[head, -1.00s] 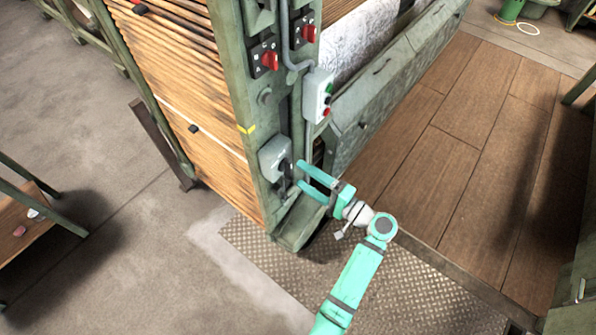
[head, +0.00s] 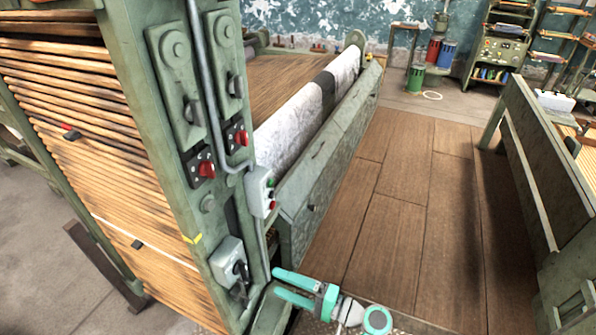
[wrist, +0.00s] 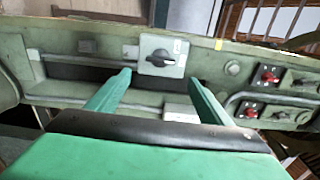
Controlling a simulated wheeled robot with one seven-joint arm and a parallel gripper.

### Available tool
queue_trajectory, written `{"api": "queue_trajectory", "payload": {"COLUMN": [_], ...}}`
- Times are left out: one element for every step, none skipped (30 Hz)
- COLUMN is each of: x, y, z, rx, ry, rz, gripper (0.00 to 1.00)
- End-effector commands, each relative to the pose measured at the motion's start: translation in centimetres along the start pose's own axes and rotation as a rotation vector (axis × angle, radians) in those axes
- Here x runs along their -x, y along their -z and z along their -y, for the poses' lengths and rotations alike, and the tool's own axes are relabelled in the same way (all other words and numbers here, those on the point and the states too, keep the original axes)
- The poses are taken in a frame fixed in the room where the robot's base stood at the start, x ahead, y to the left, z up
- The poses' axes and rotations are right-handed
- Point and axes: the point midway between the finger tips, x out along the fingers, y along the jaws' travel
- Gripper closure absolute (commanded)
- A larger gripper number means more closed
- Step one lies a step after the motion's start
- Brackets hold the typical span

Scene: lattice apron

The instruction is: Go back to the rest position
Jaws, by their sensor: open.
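My gripper (head: 296,288) is teal and shows at the bottom of the head view, in front of the foot of the green machine post (head: 180,120). Its two fingers are apart with nothing between them. In the wrist view my gripper (wrist: 150,88) points at the post, and a grey switch box with a black rotary knob (wrist: 160,57) lies ahead between the fingertips. The same switch box (head: 228,262) is just left of the fingers in the head view. The fingers look clear of it, though the exact gap is hard to judge.
Red rotary switches (head: 205,168) and a push-button box (head: 262,190) are on the post above. A long green machine beam (head: 330,160) runs back from it. The wooden floor (head: 400,210) to the right is open, up to a green bench (head: 545,150).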

Motion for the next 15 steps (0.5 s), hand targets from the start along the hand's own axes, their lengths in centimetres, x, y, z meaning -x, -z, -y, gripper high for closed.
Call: {"api": "queue_trajectory", "payload": {"x": [0.0, -0.1, -0.1, -0.2, -0.2, -0.3, -0.3, -0.3, -0.3, -0.2, -0.1, 0.1, 0.3, 0.5, 0.9], "y": [0.0, -0.1, -0.2, -0.3, -0.4, -0.7, -0.9, -1.2, -1.7, -2.1, -2.5, -3.2, -3.6, -4.2, -4.9], "z": [0.0, -0.1, -0.4, -0.7, -1.2, -2.1, -2.9, -3.9, -5.3, -6.5, -7.7, -9.2, -10.4, -11.4, -12.8], "rx": [0.000, -0.001, -0.003, -0.005, -0.008, -0.014, -0.018, -0.023, -0.028, -0.030, -0.031, -0.029, -0.025, -0.019, -0.010], "ry": [0.000, -0.002, -0.007, -0.014, -0.023, -0.042, -0.059, -0.080, -0.113, -0.140, -0.170, -0.210, -0.241, -0.272, -0.315], "rz": [0.000, -0.001, -0.006, -0.014, -0.026, -0.047, -0.068, -0.091, -0.127, -0.157, -0.187, -0.226, -0.255, -0.283, -0.320], "gripper": [0.27, 0.27, 0.27, 0.27, 0.27, 0.27, 0.27, 0.27, 0.27, 0.27, 0.27, 0.27, 0.27, 0.27, 0.27]}}
